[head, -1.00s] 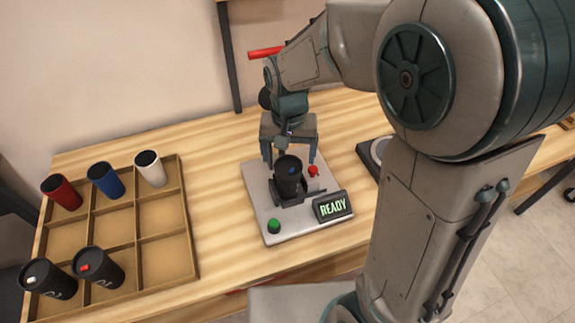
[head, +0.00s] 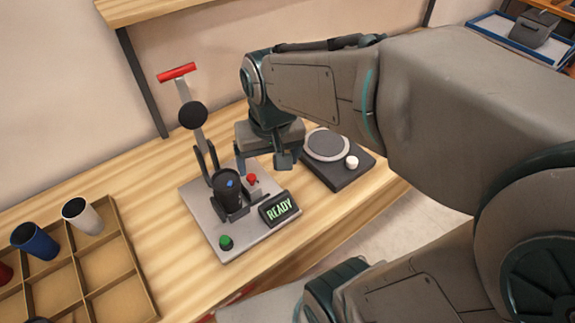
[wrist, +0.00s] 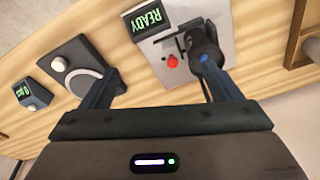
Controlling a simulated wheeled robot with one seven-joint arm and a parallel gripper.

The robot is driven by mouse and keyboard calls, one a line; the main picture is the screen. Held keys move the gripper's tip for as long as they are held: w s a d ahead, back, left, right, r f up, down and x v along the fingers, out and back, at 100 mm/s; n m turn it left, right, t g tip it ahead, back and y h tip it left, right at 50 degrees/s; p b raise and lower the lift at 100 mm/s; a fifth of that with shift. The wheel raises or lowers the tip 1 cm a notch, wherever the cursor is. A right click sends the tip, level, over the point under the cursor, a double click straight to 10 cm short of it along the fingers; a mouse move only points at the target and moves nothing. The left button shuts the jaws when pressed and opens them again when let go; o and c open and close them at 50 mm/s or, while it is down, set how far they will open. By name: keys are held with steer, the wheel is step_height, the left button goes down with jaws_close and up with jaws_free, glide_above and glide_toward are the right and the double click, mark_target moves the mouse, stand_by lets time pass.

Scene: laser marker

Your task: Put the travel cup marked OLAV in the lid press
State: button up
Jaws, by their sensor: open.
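A black travel cup (head: 229,187) with a blue spot on its lid stands upright in the holder of a grey-plated station (head: 212,232). The station has a tall lever with a red T-handle (head: 177,72) and a READY display (head: 279,208). The cup also shows in the wrist view (wrist: 204,45), beside my right-hand finger. No name on the cup is readable. My gripper (head: 262,160) is open and empty, behind and to the right of the cup. In the wrist view its fingers (wrist: 157,78) are wide apart.
A wooden compartment tray (head: 115,270) at left holds a white cup (head: 82,215) and a blue cup (head: 35,241). A dark device with a round plate (head: 327,145) and white knob stands right of the station. Green and red buttons sit on the plate.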

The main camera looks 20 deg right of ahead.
steer(key=shift+t, duration=0.6)
steer(key=s+d, duration=0.2)
steer(key=s, duration=0.1)
steer(key=s+d, duration=0.1)
steer(key=shift+s+f, duration=0.3)
